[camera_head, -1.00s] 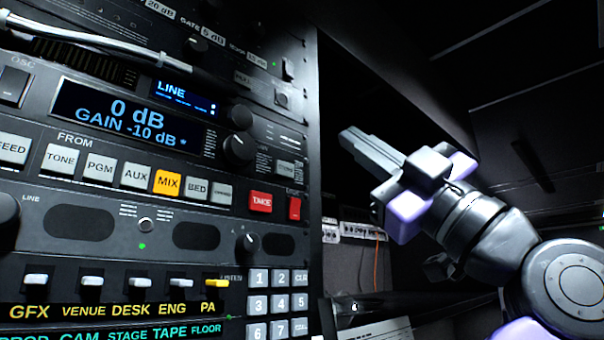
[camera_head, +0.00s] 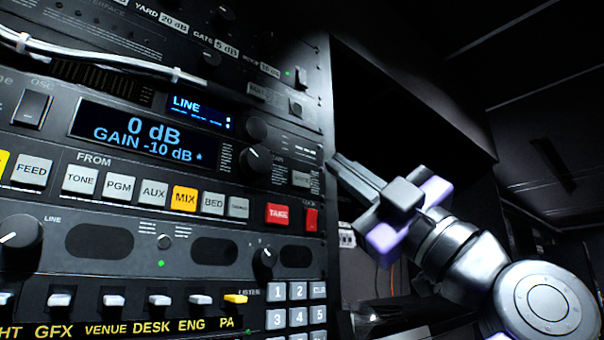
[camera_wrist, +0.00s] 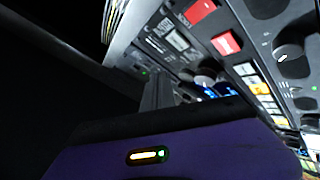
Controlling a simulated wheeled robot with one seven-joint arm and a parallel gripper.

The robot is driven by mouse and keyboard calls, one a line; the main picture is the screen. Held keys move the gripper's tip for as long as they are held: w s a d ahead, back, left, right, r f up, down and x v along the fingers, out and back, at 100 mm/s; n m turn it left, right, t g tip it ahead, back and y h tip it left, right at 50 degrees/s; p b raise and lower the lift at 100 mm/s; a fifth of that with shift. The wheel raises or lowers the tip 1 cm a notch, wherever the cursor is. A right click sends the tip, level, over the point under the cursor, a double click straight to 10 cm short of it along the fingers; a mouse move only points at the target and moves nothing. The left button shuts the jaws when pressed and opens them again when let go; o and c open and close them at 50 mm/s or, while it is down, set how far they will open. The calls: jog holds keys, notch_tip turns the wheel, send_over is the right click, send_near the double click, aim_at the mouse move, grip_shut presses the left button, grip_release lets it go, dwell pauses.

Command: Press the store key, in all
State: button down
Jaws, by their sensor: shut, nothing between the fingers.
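A small grey key (camera_head: 302,180), whose lettering is too small to read with certainty, sits on the panel right of the lower black knob (camera_head: 257,158). It looks like the store key, and a pale key also shows in the wrist view (camera_wrist: 177,41). The display (camera_head: 140,132) reads "0 dB" and "GAIN -10 dB" with an asterisk. My gripper (camera_head: 336,162) is shut and empty, its tips by the panel's right edge, just right of the grey key. Touch cannot be judged. In the wrist view the fingers (camera_wrist: 158,92) point toward the panel.
A red TAKE key (camera_head: 278,214) and a red rocker switch (camera_head: 311,219) lie below the grey key. The upper knob (camera_head: 257,128) stands out nearby. A row of FROM keys, a keypad (camera_head: 298,308) and faders lie lower. Dark open space is right of the rack.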

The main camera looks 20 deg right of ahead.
aim_at(301, 180)
jog(key=w, duration=0.2)
jog(key=w+a, duration=0.1)
jog(key=w, duration=0.1)
jog(key=shift+w+a, duration=0.1)
jog(key=shift+a, duration=0.1)
jog(key=shift+w+b, duration=0.1)
jog(key=shift+b, duration=0.2)
dwell(1.7)
jog(key=shift+w+a, duration=0.1)
jog(key=shift+w, duration=0.2)
jog(key=shift+w+a+b, duration=0.1)
jog(key=shift+w+b, duration=0.2)
jog(key=shift+b, duration=0.05)
dwell(0.7)
jog(key=shift+s+d+b, duration=0.2)
jog(key=shift+s+b, duration=0.15)
jog(key=shift+s, duration=0.35)
jog(key=shift+s, duration=0.1)
